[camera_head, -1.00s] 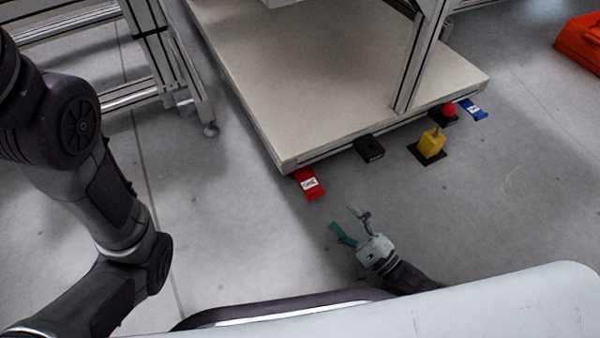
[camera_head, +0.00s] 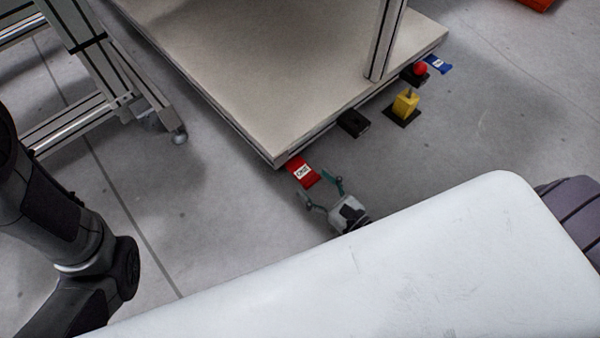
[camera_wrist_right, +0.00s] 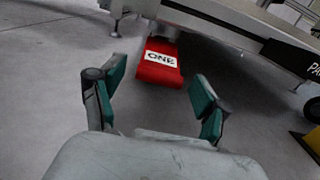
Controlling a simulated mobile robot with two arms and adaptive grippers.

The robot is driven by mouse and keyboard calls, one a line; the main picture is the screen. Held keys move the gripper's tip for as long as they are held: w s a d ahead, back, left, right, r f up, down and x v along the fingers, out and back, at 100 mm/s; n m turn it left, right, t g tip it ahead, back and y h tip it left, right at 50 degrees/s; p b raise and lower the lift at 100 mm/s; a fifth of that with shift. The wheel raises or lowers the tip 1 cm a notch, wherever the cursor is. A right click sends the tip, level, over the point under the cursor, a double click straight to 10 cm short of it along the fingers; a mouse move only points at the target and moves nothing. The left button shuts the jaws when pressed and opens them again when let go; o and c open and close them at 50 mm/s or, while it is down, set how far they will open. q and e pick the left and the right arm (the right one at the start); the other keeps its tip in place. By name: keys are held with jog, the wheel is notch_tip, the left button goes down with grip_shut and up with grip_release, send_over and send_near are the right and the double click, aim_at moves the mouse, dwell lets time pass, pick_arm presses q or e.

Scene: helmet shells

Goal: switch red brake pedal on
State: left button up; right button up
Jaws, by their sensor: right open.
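The red brake pedal (camera_head: 302,172) sticks out from under the near corner of the pale platform (camera_head: 278,160). It bears a white label. In the right wrist view the red pedal (camera_wrist_right: 160,62) shows ahead, with a label that looks like "ONE". My right gripper (camera_head: 322,193) is open and empty, low over the floor just in front of the pedal. In the right wrist view its teal-padded fingers (camera_wrist_right: 160,100) stand apart, with the pedal beyond and between them. No contact shows. My left arm shows at the left, but its gripper is out of view.
A black pedal-like block (camera_head: 353,123), a yellow block (camera_head: 405,103) on a black plate, a red knob (camera_head: 420,69) and a blue pedal (camera_head: 438,64) line the platform's edge to the right. A metal frame (camera_head: 110,75) stands at the left. Floor between is clear.

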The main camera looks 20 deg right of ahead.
aim_at(306, 176)
jog(key=b+x, duration=0.1)
jog(key=x, duration=0.3)
jog(key=shift+w+f, duration=0.1)
jog(key=shift+w, duration=0.05)
jog(key=shift+w+a+b, duration=0.25)
jog(key=shift+w+b, duration=0.05)
jog(key=shift+w, duration=0.25)
